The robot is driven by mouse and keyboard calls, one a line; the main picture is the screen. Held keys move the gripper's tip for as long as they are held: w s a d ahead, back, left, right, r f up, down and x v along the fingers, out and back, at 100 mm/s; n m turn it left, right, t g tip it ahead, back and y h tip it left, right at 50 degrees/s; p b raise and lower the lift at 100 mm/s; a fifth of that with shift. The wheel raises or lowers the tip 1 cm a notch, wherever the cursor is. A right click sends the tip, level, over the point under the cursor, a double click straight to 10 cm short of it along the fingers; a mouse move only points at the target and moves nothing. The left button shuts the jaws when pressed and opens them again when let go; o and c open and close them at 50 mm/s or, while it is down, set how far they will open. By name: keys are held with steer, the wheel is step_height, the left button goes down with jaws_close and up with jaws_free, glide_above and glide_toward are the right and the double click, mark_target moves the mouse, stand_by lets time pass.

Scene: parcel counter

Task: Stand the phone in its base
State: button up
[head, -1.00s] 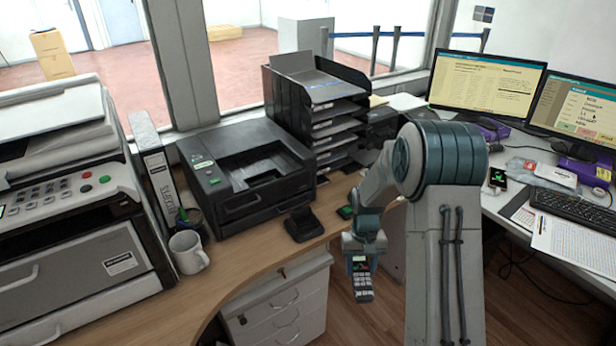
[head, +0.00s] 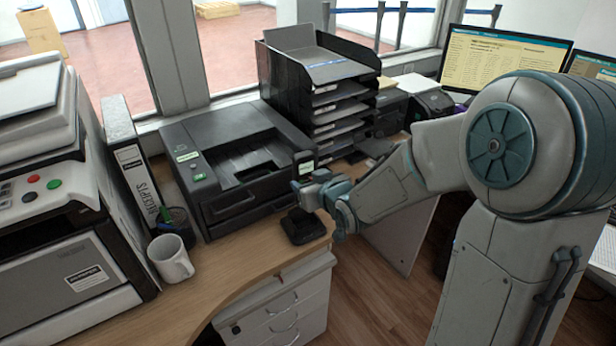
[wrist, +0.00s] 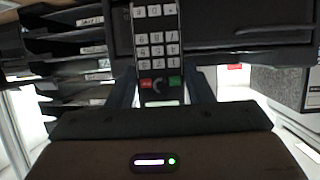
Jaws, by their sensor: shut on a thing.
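The phone (head: 305,162) is a dark handset, held upright, its lit greenish screen at the upper end. In the wrist view its number keys (wrist: 156,45) show between the fingers, with a red and a green key. My gripper (head: 310,192) is shut on the phone; its fingers also show in the wrist view (wrist: 161,92). The black base (head: 302,228) stands on the desk near its front edge, below the gripper. The phone's lower end is hidden behind the gripper in the head view, so I cannot tell its gap to the base.
A black printer (head: 235,160) stands close behind and left of the base. A stack of black paper trays (head: 305,85) rises behind. A white mug (head: 171,258) and a binder (head: 135,170) stand left. Bare desk (head: 235,262) lies left of the base.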

steer(key=shift+a+r, duration=0.15)
steer(key=shift+f+b, duration=1.6)
steer(key=shift+f, duration=0.2)
steer(key=shift+f+b, duration=0.3)
steer(key=shift+b, duration=0.1)
steer(key=shift+f+b, duration=0.75)
steer(key=shift+f, duration=0.2)
stand_by(0.7)
steer(key=shift+f+b, duration=0.45)
steer(key=shift+b, duration=0.2)
steer(key=shift+f, duration=0.1)
steer(key=shift+f+b, duration=0.5)
steer(key=shift+b, duration=0.1)
